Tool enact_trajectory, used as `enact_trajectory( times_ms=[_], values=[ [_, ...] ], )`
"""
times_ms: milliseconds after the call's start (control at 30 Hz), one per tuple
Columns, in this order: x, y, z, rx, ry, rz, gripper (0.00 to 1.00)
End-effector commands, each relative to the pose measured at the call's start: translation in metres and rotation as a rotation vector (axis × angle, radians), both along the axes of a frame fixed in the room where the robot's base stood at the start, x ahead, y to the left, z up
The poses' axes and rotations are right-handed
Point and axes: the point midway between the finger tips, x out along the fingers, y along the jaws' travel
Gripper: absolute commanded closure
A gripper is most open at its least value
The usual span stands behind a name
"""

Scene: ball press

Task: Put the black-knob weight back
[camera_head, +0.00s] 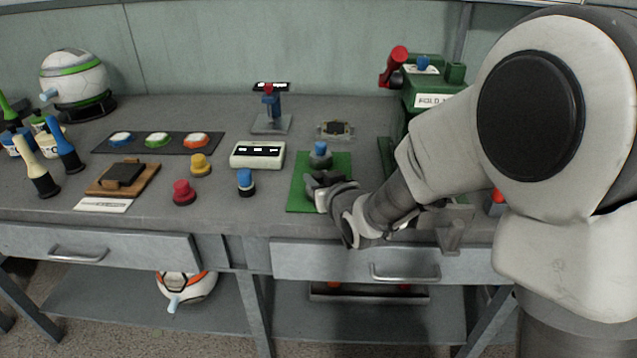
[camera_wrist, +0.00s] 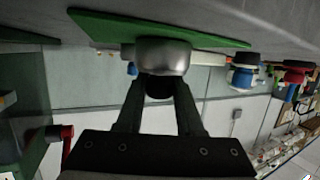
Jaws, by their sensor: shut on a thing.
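My gripper (camera_head: 318,184) is low over the front part of the green mat (camera_head: 300,198). In the wrist view, which is upside down, its two dark fingers (camera_wrist: 160,92) are shut on the black knob of a silver, round weight (camera_wrist: 162,56). The weight's base is at the green mat (camera_wrist: 98,24); I cannot tell whether it touches. In the head view the fingers and wrist hide most or all of this weight. A grey weight with a blue knob (camera_head: 320,154) stands upright on the mat, just behind my gripper.
A white display box (camera_head: 258,155) and a blue-knob piece (camera_head: 245,182) are left of the mat. Red (camera_head: 184,192) and yellow (camera_head: 200,165) knob pieces stand farther left. A green press (camera_head: 425,90) with a red-ended handle is at the back right. A small balance-like stand (camera_head: 270,115) is behind.

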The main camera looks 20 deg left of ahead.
Motion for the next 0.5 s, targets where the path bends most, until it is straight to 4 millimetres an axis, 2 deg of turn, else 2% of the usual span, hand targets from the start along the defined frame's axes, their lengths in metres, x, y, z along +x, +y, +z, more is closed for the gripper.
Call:
enact_trajectory(
  times_ms=[367, 400, 500],
  values=[
    [0.0008, 0.0004, -0.0015, 0.004, -0.006, 0.0, 1.0],
    [0.0002, 0.0001, -0.002, 0.002, -0.002, 0.0, 0.59],
    [0.0002, 0.0003, -0.0018, 0.001, -0.002, 0.0, 0.41]
  ],
)
